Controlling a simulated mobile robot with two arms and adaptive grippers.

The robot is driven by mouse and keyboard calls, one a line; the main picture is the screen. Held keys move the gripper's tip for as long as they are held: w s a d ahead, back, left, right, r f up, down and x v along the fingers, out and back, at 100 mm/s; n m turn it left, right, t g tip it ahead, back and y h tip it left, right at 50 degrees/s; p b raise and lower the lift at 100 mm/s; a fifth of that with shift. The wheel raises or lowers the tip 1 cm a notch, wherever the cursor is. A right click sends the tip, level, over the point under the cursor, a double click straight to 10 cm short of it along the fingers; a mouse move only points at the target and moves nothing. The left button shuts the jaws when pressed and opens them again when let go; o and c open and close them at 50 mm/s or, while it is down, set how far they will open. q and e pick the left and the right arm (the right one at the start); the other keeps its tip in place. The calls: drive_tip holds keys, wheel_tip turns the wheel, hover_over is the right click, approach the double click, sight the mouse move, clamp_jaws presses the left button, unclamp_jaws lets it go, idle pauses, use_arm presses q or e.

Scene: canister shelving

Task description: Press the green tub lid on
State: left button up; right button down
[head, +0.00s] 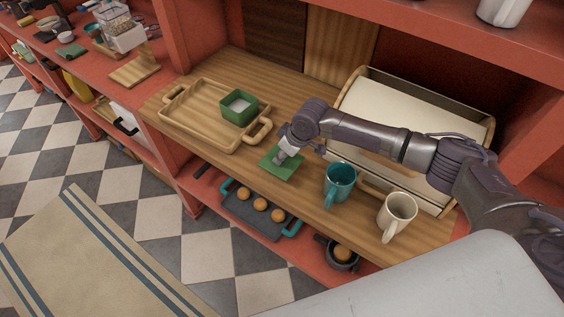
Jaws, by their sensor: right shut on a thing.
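The green square tub (240,117) stands on the wooden tray (191,118), near its right end. Its top is open and pale contents show inside. My right gripper (281,158) is shut on the flat green lid (287,171), to the right of and nearer than the tub. The lid is apart from the tub, over the front part of the wooden counter. The gripper partly hides the lid, and I cannot tell its exact height above the counter. My left gripper is not in view.
A teal mug (339,184) and a cream mug (397,214) stand right of the lid, by the counter's front edge. A wooden bread box (365,90) is behind my right arm. Bare counter (285,100) lies behind the tub. A shelf overhangs above.

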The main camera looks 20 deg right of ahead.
drive_tip(key=shift+r, duration=0.4)
